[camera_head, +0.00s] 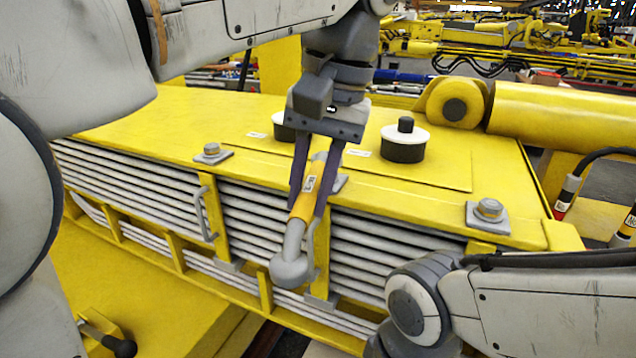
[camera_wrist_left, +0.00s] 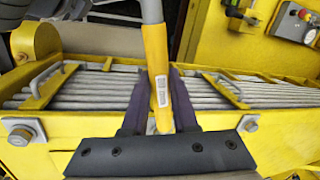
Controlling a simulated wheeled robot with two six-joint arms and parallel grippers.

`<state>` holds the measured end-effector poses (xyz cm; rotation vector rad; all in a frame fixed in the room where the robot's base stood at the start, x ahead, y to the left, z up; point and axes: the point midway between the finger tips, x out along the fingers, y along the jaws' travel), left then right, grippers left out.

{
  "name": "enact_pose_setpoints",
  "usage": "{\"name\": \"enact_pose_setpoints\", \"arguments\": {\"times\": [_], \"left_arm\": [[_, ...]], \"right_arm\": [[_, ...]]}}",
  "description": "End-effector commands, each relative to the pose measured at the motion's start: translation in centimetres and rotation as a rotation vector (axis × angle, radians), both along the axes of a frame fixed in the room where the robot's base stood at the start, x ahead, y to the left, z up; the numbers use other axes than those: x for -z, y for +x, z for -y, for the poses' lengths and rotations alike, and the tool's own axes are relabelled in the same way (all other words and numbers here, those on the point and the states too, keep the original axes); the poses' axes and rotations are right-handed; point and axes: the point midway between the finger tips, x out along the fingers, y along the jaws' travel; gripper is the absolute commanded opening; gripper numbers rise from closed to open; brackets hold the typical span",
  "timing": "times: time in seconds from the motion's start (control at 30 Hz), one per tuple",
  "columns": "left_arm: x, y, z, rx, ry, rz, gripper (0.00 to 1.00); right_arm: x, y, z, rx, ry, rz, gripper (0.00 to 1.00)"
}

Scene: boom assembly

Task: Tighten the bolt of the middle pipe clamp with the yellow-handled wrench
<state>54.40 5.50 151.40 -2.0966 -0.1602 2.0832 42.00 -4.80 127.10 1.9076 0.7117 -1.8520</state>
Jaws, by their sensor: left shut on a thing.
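My left gripper (camera_head: 308,202) is shut on the yellow handle of the wrench (camera_head: 303,205), between its two dark fingers. The wrench's grey shaft and round head (camera_head: 290,268) hang down in front of the yellow box's face. In the left wrist view the wrench handle (camera_wrist_left: 157,75) stands between the fingers (camera_wrist_left: 155,95) and its head is out of the picture. Bolts on square plates sit along the box's front top edge, one at left (camera_head: 211,150) and one at right (camera_head: 489,209). The middle plate (camera_head: 339,183) is mostly hidden behind the gripper. My right gripper is out of view.
Rows of grey pipes (camera_head: 400,240) run along the front of the yellow box (camera_head: 150,125), with grey handle-shaped brackets (camera_head: 205,215). A black-and-white cap (camera_head: 404,142) stands on top behind the gripper. My right arm fills the lower right.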

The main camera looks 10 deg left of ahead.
Motion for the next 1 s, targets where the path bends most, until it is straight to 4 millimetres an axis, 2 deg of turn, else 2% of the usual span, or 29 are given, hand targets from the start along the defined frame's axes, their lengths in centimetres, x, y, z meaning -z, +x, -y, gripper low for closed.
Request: {"name": "enact_pose_setpoints", "arguments": {"times": [0.53,1.0], "left_arm": [[0.0,0.0,0.0,0.000,0.000,0.001,0.00],[1.3,0.0,0.0,0.000,0.000,0.001,0.00]], "right_arm": [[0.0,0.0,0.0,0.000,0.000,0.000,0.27],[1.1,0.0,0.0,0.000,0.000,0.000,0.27]]}}
